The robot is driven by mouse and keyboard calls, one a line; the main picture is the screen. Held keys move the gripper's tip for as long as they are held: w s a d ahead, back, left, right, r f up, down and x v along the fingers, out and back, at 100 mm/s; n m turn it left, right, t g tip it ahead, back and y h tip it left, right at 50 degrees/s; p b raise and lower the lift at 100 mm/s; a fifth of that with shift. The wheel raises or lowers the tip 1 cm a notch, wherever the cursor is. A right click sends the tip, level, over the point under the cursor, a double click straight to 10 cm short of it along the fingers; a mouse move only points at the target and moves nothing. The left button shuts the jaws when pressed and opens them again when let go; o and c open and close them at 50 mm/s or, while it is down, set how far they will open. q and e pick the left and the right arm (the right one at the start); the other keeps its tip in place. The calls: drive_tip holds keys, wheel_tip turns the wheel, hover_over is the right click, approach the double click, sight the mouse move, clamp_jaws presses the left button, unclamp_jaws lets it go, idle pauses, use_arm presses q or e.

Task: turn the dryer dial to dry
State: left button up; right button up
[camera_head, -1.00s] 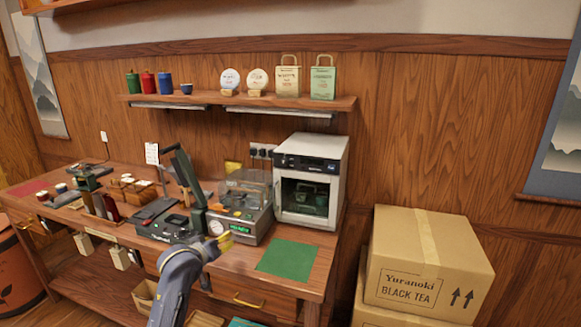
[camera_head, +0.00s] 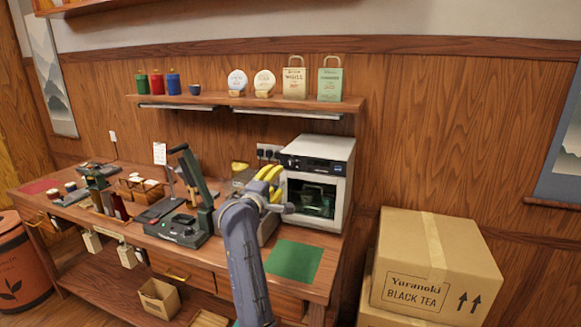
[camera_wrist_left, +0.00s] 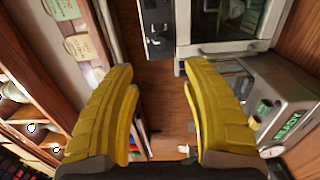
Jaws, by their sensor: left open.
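The dryer (camera_head: 348,183) is a white box with a dark control panel (camera_head: 312,164) above a windowed door, at the right end of the workbench. Its dial is too small to make out surely in the head view. My left gripper (camera_head: 272,176) has yellow fingers and stands in front of the dryer's left edge, apart from the panel as far as I can tell. In the left wrist view the gripper (camera_wrist_left: 162,75) is open with nothing between its fingers. The dryer's dark panel (camera_wrist_left: 155,25) shows sideways beyond the fingertips, and its door window (camera_wrist_left: 228,18) is at upper right.
A machine with a green READY display (camera_wrist_left: 287,122) stands left of the dryer, mostly hidden by my arm in the head view. A dark green press (camera_head: 180,228) is further left. A green mat (camera_head: 294,261) lies in front. A shelf (camera_head: 220,101) hangs above.

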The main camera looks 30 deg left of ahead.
sight(290, 165)
use_arm(q)
drive_tip(key=x, duration=1.3)
drive_tip(key=shift+w+a, duration=0.15)
drive_tip(key=shift+w, duration=0.2)
clamp_jaws()
